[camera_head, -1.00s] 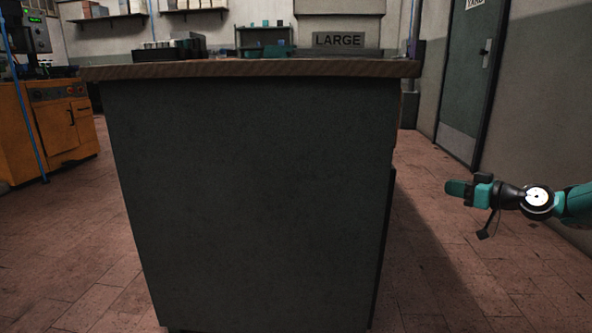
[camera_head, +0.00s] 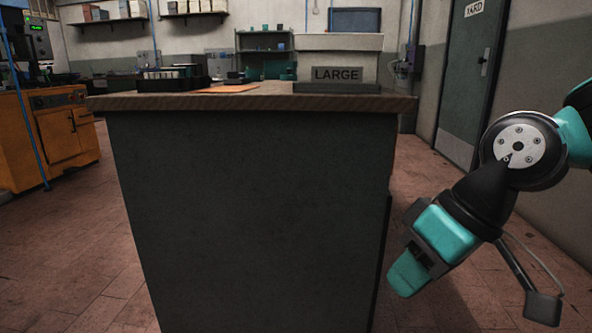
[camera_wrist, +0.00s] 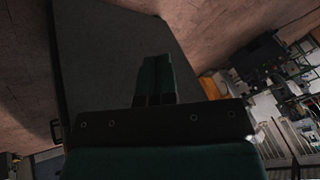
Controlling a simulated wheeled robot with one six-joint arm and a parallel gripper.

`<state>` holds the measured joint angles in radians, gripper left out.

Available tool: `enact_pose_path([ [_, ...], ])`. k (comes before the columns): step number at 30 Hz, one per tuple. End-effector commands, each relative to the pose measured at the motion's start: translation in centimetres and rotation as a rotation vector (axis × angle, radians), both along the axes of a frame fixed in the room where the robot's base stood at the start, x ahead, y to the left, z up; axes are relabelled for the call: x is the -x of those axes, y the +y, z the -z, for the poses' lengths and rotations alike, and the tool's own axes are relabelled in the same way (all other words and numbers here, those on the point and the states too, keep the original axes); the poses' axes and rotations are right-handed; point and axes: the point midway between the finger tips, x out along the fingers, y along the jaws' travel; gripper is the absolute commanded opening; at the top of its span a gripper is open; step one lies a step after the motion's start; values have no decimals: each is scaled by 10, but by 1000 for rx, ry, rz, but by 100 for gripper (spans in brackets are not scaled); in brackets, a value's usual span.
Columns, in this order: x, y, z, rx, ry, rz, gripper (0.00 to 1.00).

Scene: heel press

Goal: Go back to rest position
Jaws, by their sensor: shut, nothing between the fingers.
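My gripper (camera_head: 412,270) is at the right in the head view, tilted down and to the left beside the right edge of the workbench (camera_head: 240,220). Its teal fingers are shut with nothing between them. In the wrist view my gripper's fingers (camera_wrist: 155,80) are together and point at a dark grey panel. I cannot tell from the pictures whether the fingers touch the bench; they appear apart from it.
A "LARGE" sign (camera_head: 338,75), a black tray (camera_head: 173,82) and an orange sheet (camera_head: 228,89) are on the benchtop. An orange cabinet (camera_head: 62,135) stands at the left, a green door (camera_head: 468,85) at the right. Tiled floor is open on both sides.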

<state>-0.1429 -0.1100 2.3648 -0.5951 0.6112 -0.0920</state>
Motion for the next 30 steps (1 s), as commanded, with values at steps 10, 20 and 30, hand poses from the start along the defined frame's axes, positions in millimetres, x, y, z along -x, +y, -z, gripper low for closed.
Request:
enact_pose_path([
  [10,91,-18,-34,137,114,13,0],
  [20,90,-17,-140,134,112,12,0],
  [30,90,-17,-271,134,112,12,0],
])
